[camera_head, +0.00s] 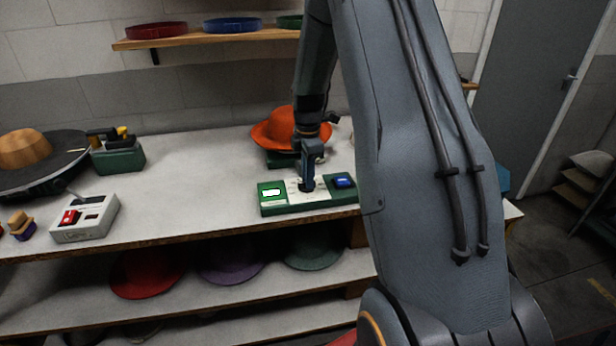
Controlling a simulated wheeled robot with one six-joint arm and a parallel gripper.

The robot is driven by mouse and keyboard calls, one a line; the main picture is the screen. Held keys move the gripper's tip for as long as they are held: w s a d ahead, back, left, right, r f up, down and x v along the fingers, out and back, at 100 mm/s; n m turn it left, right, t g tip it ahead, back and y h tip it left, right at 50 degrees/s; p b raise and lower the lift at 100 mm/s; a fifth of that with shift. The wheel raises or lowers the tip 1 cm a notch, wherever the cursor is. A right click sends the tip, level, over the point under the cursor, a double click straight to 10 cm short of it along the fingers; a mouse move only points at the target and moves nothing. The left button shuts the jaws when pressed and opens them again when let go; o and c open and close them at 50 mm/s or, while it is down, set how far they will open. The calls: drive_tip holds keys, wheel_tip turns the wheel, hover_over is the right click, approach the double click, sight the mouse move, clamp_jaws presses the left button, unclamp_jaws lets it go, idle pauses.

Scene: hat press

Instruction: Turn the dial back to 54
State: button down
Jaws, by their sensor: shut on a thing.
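A green control box (309,207) with a pale middle plate sits near the front edge of the bench. A small lit display (271,192) is on its left part, too small to read. A blue button or switch (343,181) is on its right part. My gripper (307,184) points down at the middle plate and is shut on a dark dial there. The dial is mostly hidden by the fingers, and its setting cannot be read.
An orange hat (285,128) stands just behind my gripper. A grey box with a red switch (85,218), a green box with a yellow-topped tool (119,155) and a wooden hat form (24,148) stand left. The bench (190,190) is clear between them and the control box.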

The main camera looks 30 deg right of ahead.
drive_tip(key=shift+w+n, duration=0.1)
drive_tip(key=shift+n, duration=0.7)
drive_tip(key=shift+r, duration=0.1)
drive_tip(key=c, duration=1.7)
unclamp_jaws()
drive_tip(key=shift+r+b, duration=1.15)
drive_tip(key=shift+r, duration=2.7)
